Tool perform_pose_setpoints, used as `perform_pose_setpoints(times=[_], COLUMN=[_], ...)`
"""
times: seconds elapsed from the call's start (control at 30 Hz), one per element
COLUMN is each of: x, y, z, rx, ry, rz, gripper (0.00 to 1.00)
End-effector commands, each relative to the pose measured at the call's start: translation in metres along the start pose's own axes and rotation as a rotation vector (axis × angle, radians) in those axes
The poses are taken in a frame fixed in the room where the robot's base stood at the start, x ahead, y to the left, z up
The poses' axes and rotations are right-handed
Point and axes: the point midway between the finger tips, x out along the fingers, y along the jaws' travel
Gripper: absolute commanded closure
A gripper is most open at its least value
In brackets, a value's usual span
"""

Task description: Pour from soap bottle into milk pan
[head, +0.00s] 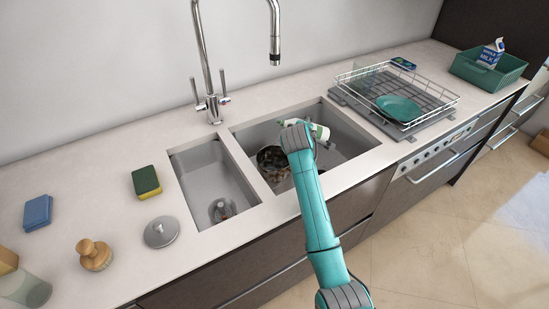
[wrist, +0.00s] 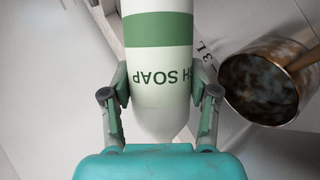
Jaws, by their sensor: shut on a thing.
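The soap bottle (wrist: 160,60), white with a green band and the lettering "SH SOAP", is between the fingers of my gripper (wrist: 160,98), which is shut on it. In the head view a small white and green part of the bottle (head: 321,131) shows past my arm, above the larger sink basin. The milk pan (head: 272,160) stands in that basin, just left of my gripper, its inside stained brown. In the wrist view the coppery pan (wrist: 268,80) is right of the bottle, apart from it. The bottle's spout is out of the wrist view, and its tilt is unclear.
The smaller basin (head: 212,180) lies left of the larger one, with a tall faucet (head: 205,70) behind. A wire dish rack (head: 395,92) with a teal plate (head: 399,108) stands right. Sponges, a grey lid (head: 161,231) and a wooden brush (head: 94,254) lie left.

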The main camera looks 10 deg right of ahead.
Motion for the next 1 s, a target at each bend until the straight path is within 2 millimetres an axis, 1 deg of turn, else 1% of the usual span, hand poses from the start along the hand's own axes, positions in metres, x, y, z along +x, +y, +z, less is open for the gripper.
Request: perform_pose_setpoints(times=[0.47,0.7,1.0], x=[-0.0001,-0.0007,-0.0007], y=[0.0011,0.0057,0.006], z=[0.0001,0.0026,0.0028], rx=[-0.001,-0.039,-0.043], ry=[0.0,-0.021,-0.023], rz=[0.002,0.018,0.019], gripper=[0.85,0.85,0.85])
